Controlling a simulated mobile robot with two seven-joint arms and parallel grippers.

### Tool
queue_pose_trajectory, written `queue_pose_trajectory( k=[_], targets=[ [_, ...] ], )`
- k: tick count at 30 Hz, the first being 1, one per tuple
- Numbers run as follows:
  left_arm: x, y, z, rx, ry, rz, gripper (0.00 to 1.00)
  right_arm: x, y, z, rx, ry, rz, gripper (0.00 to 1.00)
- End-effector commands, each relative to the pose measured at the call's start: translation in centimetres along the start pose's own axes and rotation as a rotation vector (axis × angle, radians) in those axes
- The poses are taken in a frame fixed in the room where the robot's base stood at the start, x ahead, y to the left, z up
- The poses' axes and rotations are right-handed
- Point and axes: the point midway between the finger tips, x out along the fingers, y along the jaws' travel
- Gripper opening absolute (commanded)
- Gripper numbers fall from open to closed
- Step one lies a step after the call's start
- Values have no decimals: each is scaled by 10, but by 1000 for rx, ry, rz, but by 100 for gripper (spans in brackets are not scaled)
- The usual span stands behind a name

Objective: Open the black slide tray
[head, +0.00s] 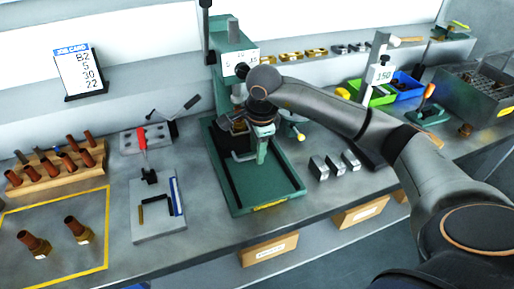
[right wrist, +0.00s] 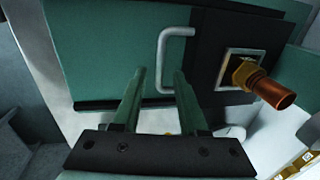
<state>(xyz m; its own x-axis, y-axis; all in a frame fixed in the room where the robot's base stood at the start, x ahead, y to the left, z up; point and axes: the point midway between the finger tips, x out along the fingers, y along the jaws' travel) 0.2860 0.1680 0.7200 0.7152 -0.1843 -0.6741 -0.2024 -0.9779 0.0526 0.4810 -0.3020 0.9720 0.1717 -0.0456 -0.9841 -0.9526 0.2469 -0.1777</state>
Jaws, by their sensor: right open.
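The black slide tray (right wrist: 210,45) sits on the green press base (head: 221,187), partly hidden by my right arm in the head view. It carries a pale square nest holding a brass-and-copper fitting (right wrist: 262,83). A silver U-shaped handle (right wrist: 162,60) stands at the tray's edge; it also shows in the head view (head: 236,155). My right gripper (right wrist: 160,72) is open, its two green fingers pointing towards the handle. The handle's bar appears between the fingertips in the wrist view; I cannot tell whether they touch it. The right gripper also shows in the head view (head: 262,160) over the base. My left gripper is not in view.
The press column (head: 232,62) stands behind the gripper. A toggle-clamp fixture (head: 157,205) is left of the base, and metal blocks (head: 336,165) are to its right. A wooden rack (head: 58,168) of copper parts stands farther left. The base's front area is clear.

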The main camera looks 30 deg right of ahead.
Motion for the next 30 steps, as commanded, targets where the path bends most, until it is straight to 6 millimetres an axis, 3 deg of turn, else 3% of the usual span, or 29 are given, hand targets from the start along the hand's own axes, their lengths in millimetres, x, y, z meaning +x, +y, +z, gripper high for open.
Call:
queue_pose_trajectory(
  k=[7, 18, 30],
  targets=[
    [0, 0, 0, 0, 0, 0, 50, 0, 0, 0, 0, -1, 0, 40],
    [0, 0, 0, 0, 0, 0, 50, 0, 0, 0, 0, -1, 0, 0],
    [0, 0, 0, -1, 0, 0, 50, 0, 0, 0, 0, -1, 0, 0]
  ],
)
